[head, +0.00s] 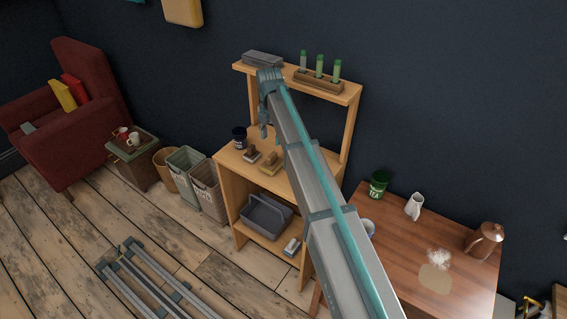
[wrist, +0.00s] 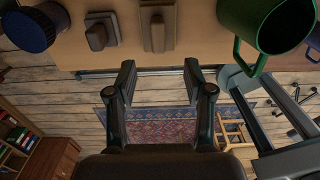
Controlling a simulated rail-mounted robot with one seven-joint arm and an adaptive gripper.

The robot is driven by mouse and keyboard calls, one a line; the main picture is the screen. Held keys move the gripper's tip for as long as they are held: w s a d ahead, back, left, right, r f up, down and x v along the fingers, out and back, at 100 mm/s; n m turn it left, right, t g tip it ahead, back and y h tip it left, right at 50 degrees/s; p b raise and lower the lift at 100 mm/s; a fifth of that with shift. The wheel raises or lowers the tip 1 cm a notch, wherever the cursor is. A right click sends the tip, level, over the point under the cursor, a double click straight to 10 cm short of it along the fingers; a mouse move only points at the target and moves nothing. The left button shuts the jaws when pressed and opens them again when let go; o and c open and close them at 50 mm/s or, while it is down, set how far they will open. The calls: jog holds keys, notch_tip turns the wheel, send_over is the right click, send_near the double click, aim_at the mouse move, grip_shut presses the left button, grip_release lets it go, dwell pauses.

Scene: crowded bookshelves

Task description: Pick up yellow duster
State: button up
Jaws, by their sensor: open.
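The yellow duster (head: 268,163) appears to be the tan-yellow block with a raised handle on the wooden worktop (head: 233,160), right of a darker brown brush (head: 251,155). In the wrist view, the likely duster (wrist: 157,28) is at the top centre, with the brown brush (wrist: 100,32) to its left. My gripper (wrist: 159,78) is open and empty, its two fingers apart with the floor visible between them. The duster is beyond the fingertips. In the head view, my gripper (head: 264,130) hangs above the worktop, below the top shelf.
A dark blue pot (head: 239,137) stands left of the brush. A green mug (wrist: 268,25) stands right of the duster in the wrist view. The top shelf (head: 348,91) holds a grey box (head: 262,59) and a bottle rack (head: 318,82). A grey caddy (head: 265,216) sits below the worktop.

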aim_at(272, 155)
jog(key=shift+w+d+r, duration=0.1)
jog(key=shift+w+r, duration=0.05)
jog(key=shift+w, duration=0.05)
jog(key=shift+f, duration=0.3)
jog(key=shift+f+p, duration=1.95)
jog(key=shift+f, duration=3)
grip_shut()
